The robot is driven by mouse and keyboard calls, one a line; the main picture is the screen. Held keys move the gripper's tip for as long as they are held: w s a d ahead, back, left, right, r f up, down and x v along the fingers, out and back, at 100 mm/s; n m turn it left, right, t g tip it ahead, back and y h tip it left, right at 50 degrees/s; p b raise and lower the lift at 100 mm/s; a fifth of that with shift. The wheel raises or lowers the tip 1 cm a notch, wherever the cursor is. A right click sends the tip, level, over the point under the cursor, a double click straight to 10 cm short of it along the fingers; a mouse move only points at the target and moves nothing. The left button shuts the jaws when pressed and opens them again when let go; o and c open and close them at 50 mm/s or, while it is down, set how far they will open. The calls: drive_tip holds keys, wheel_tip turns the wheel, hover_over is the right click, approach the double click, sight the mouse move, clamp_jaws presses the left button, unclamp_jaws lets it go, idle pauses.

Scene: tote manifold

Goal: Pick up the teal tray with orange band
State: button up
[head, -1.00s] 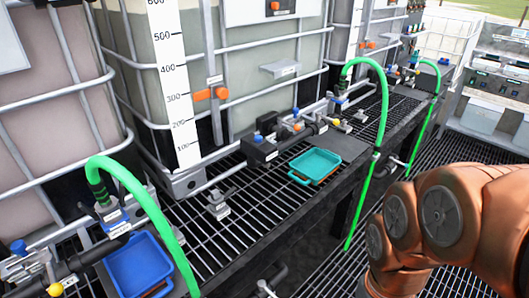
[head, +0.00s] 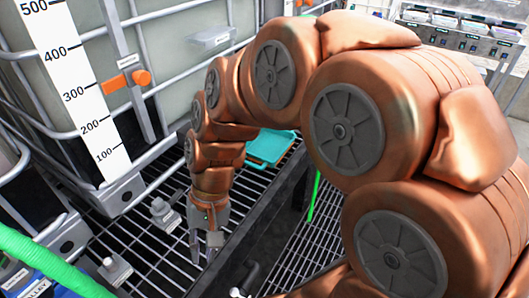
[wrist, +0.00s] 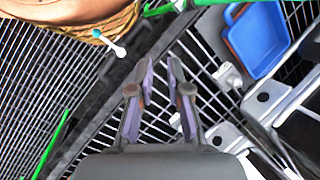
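The teal tray (head: 272,146) lies on the dark grating shelf in the head view, partly hidden behind my arm. A narrow orange edge shows along its near side. My gripper (head: 203,250) points down over the grating, to the left of and nearer than the tray, apart from it. In the wrist view my gripper (wrist: 158,68) has its two fingers apart with nothing between them. I do not see the teal tray in the wrist view. A blue tray (wrist: 255,40) with an orange edge shows there at the upper right.
Large caged tanks with a measuring scale (head: 78,95) stand behind the shelf. Small grey fittings (head: 163,213) stand on the grating near my gripper. A green hose (head: 45,262) crosses the lower left, and another (head: 315,195) hangs at the shelf's front edge.

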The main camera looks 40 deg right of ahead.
sight(256, 156)
drive_tip(key=w+d+f+m+t+y+b, duration=0.2)
drive_tip(key=w+d+f+m+t+b, duration=0.25)
drive_tip(key=w, duration=0.45)
drive_tip(key=w+d+f+m+t+y+b, duration=0.2)
drive_tip(key=w+d+f+m+y+b, duration=0.15)
drive_tip(key=w+d+m, duration=0.4)
drive_tip(key=w+d+f+m+t+h, duration=0.1)
drive_tip(key=d+f+m+t+h, duration=0.1)
drive_tip(key=d+m, duration=0.3)
drive_tip(key=w+d+f+m+t+h, duration=0.1)
drive_tip(key=d+m, duration=0.4)
drive_tip(key=d, duration=0.8)
drive_tip(key=w+d+f+m+t+h, duration=0.2)
drive_tip(key=w+d+f+m+t, duration=0.1)
drive_tip(key=d, duration=0.7)
drive_tip(key=shift+d+f+m+t+h, duration=0.1)
drive_tip(key=shift+f+m+t+h, duration=0.15)
drive_tip(key=shift+m+t, duration=0.35)
drive_tip(key=shift+f+m+t+h, duration=0.1)
drive_tip(key=shift+f+m+t, duration=0.2)
drive_tip(key=shift+m, duration=0.4)
drive_tip(key=shift+x, duration=1.25)
drive_tip(key=shift+r+x, duration=0.2)
drive_tip(key=shift+x, duration=2.5)
